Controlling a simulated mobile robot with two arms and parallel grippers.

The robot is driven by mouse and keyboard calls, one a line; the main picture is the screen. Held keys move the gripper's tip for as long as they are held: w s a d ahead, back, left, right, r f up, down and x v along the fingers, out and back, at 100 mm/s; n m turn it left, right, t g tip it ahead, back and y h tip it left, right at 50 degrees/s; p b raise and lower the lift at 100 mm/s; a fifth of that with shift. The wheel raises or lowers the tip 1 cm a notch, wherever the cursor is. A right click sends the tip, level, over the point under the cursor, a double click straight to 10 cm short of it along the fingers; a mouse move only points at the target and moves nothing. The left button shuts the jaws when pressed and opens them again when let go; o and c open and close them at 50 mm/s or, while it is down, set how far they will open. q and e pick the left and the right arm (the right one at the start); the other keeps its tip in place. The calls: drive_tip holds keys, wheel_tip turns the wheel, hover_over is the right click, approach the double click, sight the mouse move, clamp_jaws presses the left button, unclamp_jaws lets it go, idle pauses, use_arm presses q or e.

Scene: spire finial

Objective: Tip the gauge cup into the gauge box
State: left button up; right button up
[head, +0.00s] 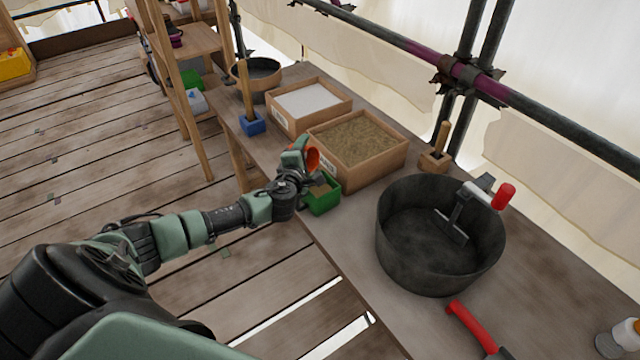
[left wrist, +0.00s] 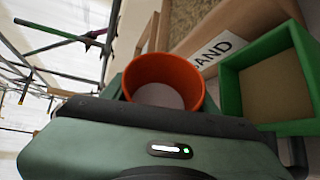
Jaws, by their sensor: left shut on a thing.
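My left gripper (head: 303,161) is shut on the orange gauge cup (head: 313,158). It holds the cup above the table's near edge, beside the green box that I take for the gauge box (head: 322,205). In the left wrist view the cup (left wrist: 196,88) has its mouth towards the camera, with pale grey-white material inside. The green box (left wrist: 229,97) is to its right there, apart from it, with a layer of sand-coloured material inside. Part of the green box is hidden behind my gripper in the head view. My right gripper is not in view.
The wooden sand box (head: 375,170) stands just behind the green box. A box of white powder (head: 345,97) is farther left. A large dark tub (head: 392,245) with a red-handled tool (head: 503,196) stands to the right. A red-handled tool (head: 470,326) lies at the front.

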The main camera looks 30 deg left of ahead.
use_arm(q)
drive_tip(key=shift+d+r+m+p, duration=0.25)
drive_tip(key=shift+d+m+p, duration=0.1)
drive_tip(key=shift+d+m, duration=0.2)
idle(0.4)
drive_tip(key=shift+d+r+m+t+y+p, duration=0.35)
drive_tip(key=shift+r+m+t+y+p, duration=0.3)
drive_tip(key=shift+m, duration=0.4)
idle(1.9)
